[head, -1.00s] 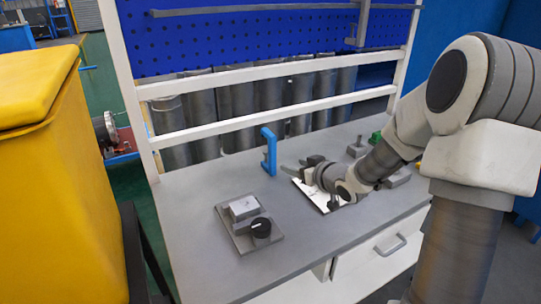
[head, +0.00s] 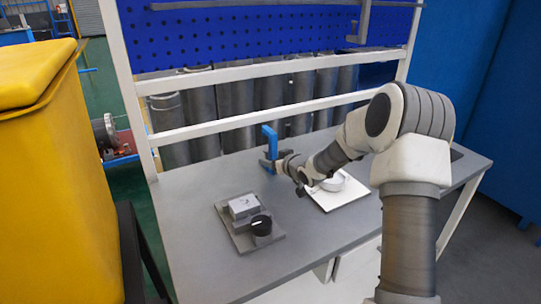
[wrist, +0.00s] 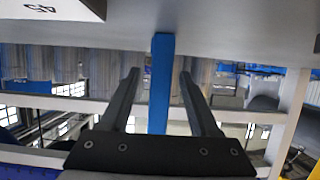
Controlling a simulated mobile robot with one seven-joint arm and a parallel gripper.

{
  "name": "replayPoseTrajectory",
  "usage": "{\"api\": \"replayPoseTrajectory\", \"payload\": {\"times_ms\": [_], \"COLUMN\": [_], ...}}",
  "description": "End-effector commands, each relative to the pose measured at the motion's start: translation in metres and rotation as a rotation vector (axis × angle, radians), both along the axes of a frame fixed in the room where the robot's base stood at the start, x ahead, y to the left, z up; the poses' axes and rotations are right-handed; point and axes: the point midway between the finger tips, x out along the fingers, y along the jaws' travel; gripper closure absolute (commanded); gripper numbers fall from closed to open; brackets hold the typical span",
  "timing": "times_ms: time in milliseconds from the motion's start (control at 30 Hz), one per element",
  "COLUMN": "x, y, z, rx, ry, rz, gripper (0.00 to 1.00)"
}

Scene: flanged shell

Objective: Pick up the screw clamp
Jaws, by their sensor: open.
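The blue screw clamp (head: 268,134) stands upright near the back edge of the grey workbench. My gripper (head: 270,163) is at its lower part in the head view and hides some of it. In the wrist view the clamp shows as a blue upright bar (wrist: 160,100). It lies between the two dark fingers of my open gripper (wrist: 159,76), with a visible gap on each side. Whether the fingers reach past the bar is hard to tell.
A grey fixture (head: 243,208) with a black knob (head: 261,224) sits front left on the bench (head: 190,230). A white rail (head: 210,128) runs behind the clamp.

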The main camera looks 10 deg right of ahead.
Motion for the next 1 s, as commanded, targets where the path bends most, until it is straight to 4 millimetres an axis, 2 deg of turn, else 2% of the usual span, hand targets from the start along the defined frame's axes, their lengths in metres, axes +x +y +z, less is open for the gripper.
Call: {"api": "replayPoseTrajectory", "payload": {"times_ms": [300,367,667,1000], "x": [0.0052,0.0051,0.0049,0.0049], "y": [0.0019,0.0019,0.0018,0.0018], "z": [-0.0021,-0.0020,-0.0020,-0.0020], "rx": [0.001,0.001,0.001,0.001], "ry": [0.001,0.001,0.001,0.001], "rz": [0.000,0.000,0.000,0.000], "gripper": [0.38,0.46,1.00,1.00]}}
